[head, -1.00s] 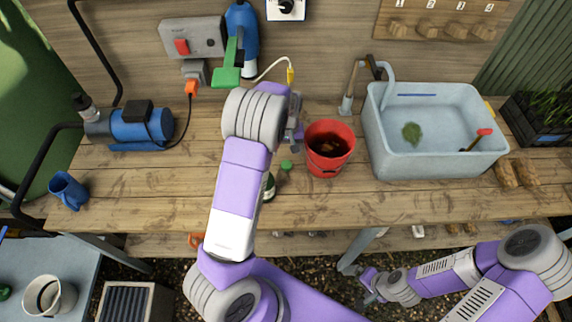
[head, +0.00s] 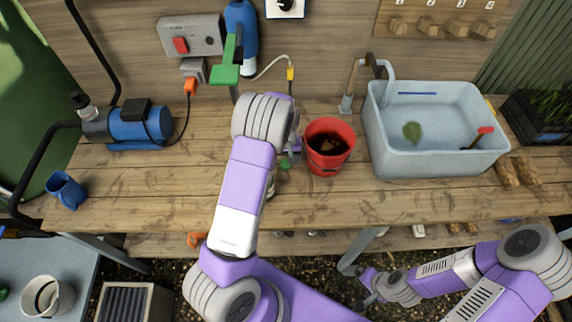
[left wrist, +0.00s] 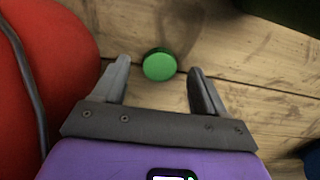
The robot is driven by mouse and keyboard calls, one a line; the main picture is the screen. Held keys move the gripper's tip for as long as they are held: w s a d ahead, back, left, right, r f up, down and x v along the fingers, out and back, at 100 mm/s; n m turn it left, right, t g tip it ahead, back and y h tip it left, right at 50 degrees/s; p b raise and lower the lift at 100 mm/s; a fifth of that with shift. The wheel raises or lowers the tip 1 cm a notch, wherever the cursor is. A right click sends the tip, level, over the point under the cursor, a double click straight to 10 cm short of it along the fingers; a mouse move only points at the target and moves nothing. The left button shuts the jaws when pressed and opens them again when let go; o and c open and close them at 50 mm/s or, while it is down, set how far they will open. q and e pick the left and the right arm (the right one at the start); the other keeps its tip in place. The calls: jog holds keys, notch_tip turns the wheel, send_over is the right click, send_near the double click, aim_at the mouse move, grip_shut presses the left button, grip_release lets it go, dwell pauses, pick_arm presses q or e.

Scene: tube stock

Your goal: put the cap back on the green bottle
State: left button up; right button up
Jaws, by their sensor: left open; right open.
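The green cap (left wrist: 160,65) lies on the wooden bench, between and slightly ahead of my left gripper's fingertips (left wrist: 159,75) in the left wrist view. In the head view the cap (head: 285,164) is partly hidden by my left gripper (head: 290,152), which is open and empty above it. The green bottle (head: 270,187) stands close by on the near side, mostly hidden behind my left arm. A dark green shape at the upper right of the left wrist view may be this bottle. My right gripper (head: 367,288) is open and empty, low in front of the bench.
A red bucket (head: 328,147) stands right beside my left gripper and fills the left of the wrist view. A grey-blue sink (head: 440,155) is further right. A blue pump (head: 140,125) and blue mug (head: 66,190) are left. The bench front is mostly clear.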

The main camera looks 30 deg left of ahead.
aim_at(286, 163)
pick_arm(q)
jog(key=shift+f, duration=0.7)
pick_arm(e)
jog(key=shift+f, duration=0.15)
pick_arm(q)
jog(key=c, duration=1.1)
notch_tip(286, 163, up, 10)
jog(key=shift+r+p, duration=0.1)
jog(key=shift+p, duration=0.7)
jog(key=shift+c, duration=0.2)
pick_arm(e)
jog(key=shift+r, duration=0.8)
jog(key=shift+c, duration=0.3)
